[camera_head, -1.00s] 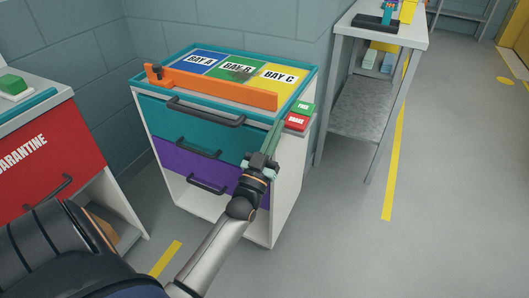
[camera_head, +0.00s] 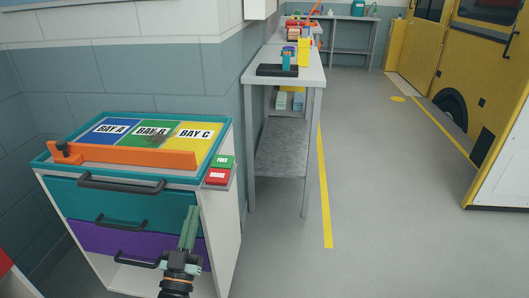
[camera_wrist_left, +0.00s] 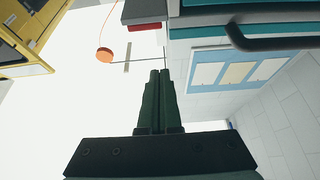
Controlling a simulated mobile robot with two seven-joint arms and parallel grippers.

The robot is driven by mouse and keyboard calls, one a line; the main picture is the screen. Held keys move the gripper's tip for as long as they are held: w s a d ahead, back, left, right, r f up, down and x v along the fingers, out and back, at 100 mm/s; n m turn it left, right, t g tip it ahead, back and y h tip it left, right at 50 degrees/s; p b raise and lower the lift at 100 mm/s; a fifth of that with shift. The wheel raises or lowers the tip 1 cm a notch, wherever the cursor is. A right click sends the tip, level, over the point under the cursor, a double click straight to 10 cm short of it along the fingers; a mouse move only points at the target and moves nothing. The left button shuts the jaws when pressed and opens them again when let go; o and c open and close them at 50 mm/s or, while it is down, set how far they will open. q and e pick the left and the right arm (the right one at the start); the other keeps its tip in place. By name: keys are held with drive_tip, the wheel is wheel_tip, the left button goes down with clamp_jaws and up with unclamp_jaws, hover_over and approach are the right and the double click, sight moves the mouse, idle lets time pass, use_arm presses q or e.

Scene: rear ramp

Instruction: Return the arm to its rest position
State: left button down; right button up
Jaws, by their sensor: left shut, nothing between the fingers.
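My left gripper (camera_head: 190,214) is in front of the right part of the drawer cart, with its green fingers pointing up. In the left wrist view the two fingers (camera_wrist_left: 160,75) lie side by side, shut, with nothing between them. The forearm behind it leaves the head view at the bottom edge. The teal drawer (camera_head: 125,203) and purple drawer (camera_head: 92,238) behind it look closed. I cannot tell how far the fingers are from the cart front. My right gripper is not in view.
The cart top has BAY A, BAY B and BAY C panels, an orange bar (camera_head: 128,155), and green (camera_head: 224,161) and red (camera_head: 217,176) blocks at its right side. A grey workbench (camera_head: 315,73) stands beyond. Open floor (camera_head: 400,200) lies right, toward a yellow bus (camera_head: 480,60).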

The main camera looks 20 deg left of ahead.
use_arm(q)
drive_tip(key=s+d+f+m+g+h, duration=0.35)
drive_tip(key=s+d+f+g, duration=0.3)
drive_tip(key=d+f, duration=0.3)
drive_tip(key=s+d+f+m+g+h, duration=0.2)
drive_tip(key=s+d+f+g+h, duration=0.4)
drive_tip(key=d+f, duration=0.4)
drive_tip(key=s+a+r+y+p, duration=0.1)
drive_tip(key=s+r+p, duration=0.1)
drive_tip(key=r+p, duration=0.3)
drive_tip(key=s+a+r+y+p, duration=0.1)
drive_tip(key=r+p, duration=0.5)
drive_tip(key=p, duration=0.7)
drive_tip(key=shift+s+a+r+n+g, duration=0.15)
drive_tip(key=shift+s+a+n+g, duration=0.3)
drive_tip(key=shift+s+a, duration=0.15)
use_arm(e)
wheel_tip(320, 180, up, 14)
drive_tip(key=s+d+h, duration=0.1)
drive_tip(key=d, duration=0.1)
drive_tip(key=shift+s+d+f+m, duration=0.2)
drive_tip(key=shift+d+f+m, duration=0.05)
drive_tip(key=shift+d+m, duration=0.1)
use_arm(q)
drive_tip(key=shift+a, duration=0.1)
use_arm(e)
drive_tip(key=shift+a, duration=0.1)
